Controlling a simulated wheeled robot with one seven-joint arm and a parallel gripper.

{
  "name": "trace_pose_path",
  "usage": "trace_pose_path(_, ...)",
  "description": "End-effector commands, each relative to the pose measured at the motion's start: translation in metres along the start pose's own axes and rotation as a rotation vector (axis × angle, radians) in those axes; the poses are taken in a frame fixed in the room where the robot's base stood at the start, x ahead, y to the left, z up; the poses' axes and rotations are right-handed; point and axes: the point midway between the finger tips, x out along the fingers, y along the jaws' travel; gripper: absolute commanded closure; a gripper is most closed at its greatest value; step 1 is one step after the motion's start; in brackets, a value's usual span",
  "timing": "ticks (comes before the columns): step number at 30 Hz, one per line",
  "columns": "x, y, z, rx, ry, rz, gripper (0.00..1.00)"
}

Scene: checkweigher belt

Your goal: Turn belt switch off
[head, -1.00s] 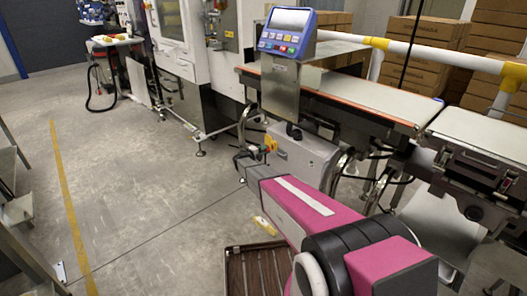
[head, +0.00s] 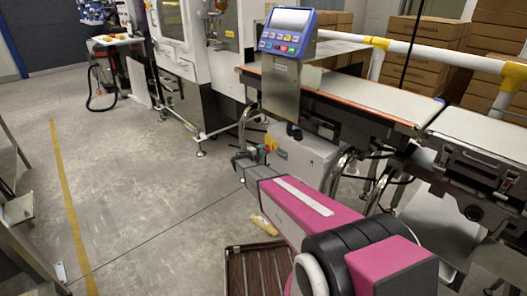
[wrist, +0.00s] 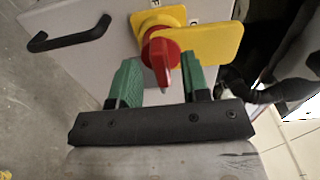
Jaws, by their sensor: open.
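The belt switch is a red rotary knob (wrist: 163,50) on a yellow plate (wrist: 211,43), on the face of a light grey cabinet. Its handle points toward the bottom of the wrist view. My gripper (wrist: 160,78) is open, with one green finger on each side of the red handle and a visible gap on both sides. In the head view, my gripper (head: 244,167) is at the small red and yellow switch, in front of the grey cabinet (head: 305,158). My gripper partly hides the switch there.
A black handle (wrist: 70,33) sticks out from the cabinet at the upper left of the wrist view. The conveyor belt (head: 370,100) and a blue control panel (head: 287,31) are above the cabinet. A slatted brown pallet (head: 258,268) lies below my arm. The floor to the left is open.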

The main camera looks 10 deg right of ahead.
Motion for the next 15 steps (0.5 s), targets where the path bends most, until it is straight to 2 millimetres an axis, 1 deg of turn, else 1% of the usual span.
trace_pose_path(3, -0.024, 0.000, -0.001, 0.000, -0.003, 0.001, 0.57)
trace_pose_path(9, -0.061, 0.000, -0.001, -0.001, -0.002, 0.000, 0.57)
trace_pose_path(12, -0.076, 0.000, 0.000, -0.001, -0.002, 0.000, 0.57)
trace_pose_path(15, -0.086, 0.000, 0.000, -0.001, -0.001, 0.001, 0.57)
